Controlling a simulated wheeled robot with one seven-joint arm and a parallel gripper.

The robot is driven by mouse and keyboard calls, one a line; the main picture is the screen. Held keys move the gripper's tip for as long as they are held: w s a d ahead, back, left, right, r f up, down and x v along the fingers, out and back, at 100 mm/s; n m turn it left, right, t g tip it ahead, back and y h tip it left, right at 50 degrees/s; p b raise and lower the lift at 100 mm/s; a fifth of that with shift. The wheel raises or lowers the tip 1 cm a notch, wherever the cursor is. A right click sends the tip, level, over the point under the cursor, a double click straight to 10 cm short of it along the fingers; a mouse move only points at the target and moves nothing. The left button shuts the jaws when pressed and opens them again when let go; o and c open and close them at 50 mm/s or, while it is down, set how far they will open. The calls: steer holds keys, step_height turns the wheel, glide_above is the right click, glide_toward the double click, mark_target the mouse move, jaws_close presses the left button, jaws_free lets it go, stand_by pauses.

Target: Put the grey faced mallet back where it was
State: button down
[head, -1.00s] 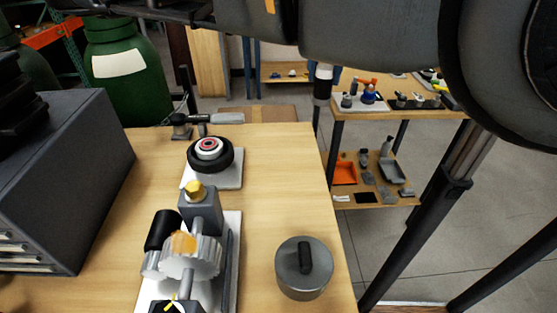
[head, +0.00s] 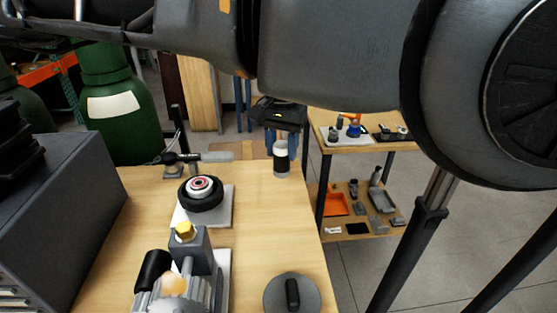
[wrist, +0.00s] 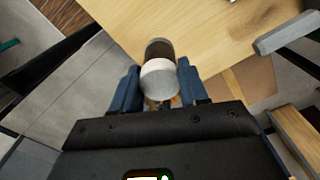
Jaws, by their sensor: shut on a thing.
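The grey faced mallet (head: 282,159) shows in the head view as a short upright cylinder with pale grey ends and a dark middle. It appears at the far right corner of the wooden bench (head: 262,220); I cannot tell whether it touches the top. My gripper (head: 281,140) is above it, with blue fingers on either side, shut on it. In the wrist view the mallet (wrist: 158,78) shows its pale grey end and dark body between the fingers of my gripper (wrist: 160,98). Its handle is not clearly seen.
A grey cabinet (head: 62,215) is at left. A second table (head: 350,148) stands beyond. The bench's right strip is bare.

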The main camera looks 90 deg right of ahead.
mark_target(279, 164)
steer(key=shift+w+a+f, duration=0.15)
steer(key=shift+w+f, duration=0.2)
steer(key=shift+f, duration=0.05)
steer(key=shift+f+p, duration=0.35)
steer(key=shift+f, duration=1.5)
steer(key=shift+f, duration=0.15)
steer(key=c, duration=0.6)
jaws_free()
step_height(279, 164, up, 12)
steer(key=shift+r+b, duration=0.15)
steer(key=shift+b, duration=0.2)
steer(key=shift+s, duration=0.1)
